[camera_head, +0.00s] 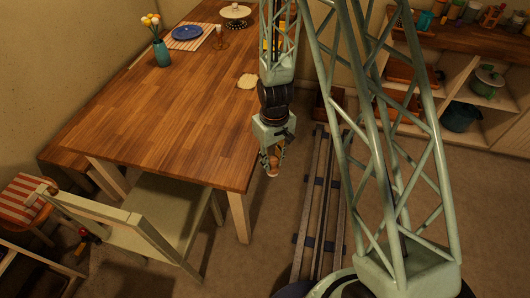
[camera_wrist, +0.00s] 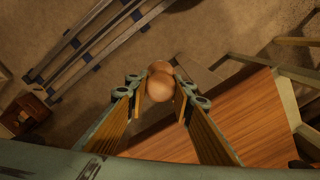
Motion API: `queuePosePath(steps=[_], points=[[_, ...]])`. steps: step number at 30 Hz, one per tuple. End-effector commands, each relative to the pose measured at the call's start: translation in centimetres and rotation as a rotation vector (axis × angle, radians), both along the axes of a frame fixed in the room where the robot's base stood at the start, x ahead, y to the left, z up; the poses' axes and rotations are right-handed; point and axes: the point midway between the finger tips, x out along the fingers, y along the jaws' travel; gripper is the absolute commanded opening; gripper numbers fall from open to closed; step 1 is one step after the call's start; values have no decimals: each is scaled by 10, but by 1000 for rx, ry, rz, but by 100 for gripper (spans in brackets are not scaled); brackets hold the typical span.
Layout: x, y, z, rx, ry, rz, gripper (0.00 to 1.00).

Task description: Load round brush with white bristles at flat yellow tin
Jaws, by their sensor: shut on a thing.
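My gripper (camera_head: 273,152) hangs beside the right edge of the wooden table, over the floor. It is shut on the round brush (camera_head: 272,166), which shows as a small brown shape with a paler lower end. In the wrist view, a rounded wooden knob of the brush (camera_wrist: 160,87) sits between the fingertips of my gripper (camera_wrist: 161,95); the bristles are hidden there. I cannot pick out the flat yellow tin for certain. A patch of yellow (camera_head: 266,45) shows beside my arm's lattice at the table's far right, mostly hidden.
The table (camera_head: 160,125) is largely bare, with a flat cream piece (camera_head: 247,81) near its right edge. A blue plate (camera_head: 187,33), teal vase (camera_head: 162,52) and glass stand at the back. A chair (camera_head: 145,225) stands at the front. Rails (camera_head: 318,215) run along the floor.

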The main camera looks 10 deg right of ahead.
Motion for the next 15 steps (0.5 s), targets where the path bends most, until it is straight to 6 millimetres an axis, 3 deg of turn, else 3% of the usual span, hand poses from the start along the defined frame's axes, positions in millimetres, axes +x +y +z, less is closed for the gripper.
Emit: queuePosePath(steps=[9, 15], points=[[44, -43, -71, 0, 1, -267, 13], [56, -54, -106, 0, 1, -343, 13]])
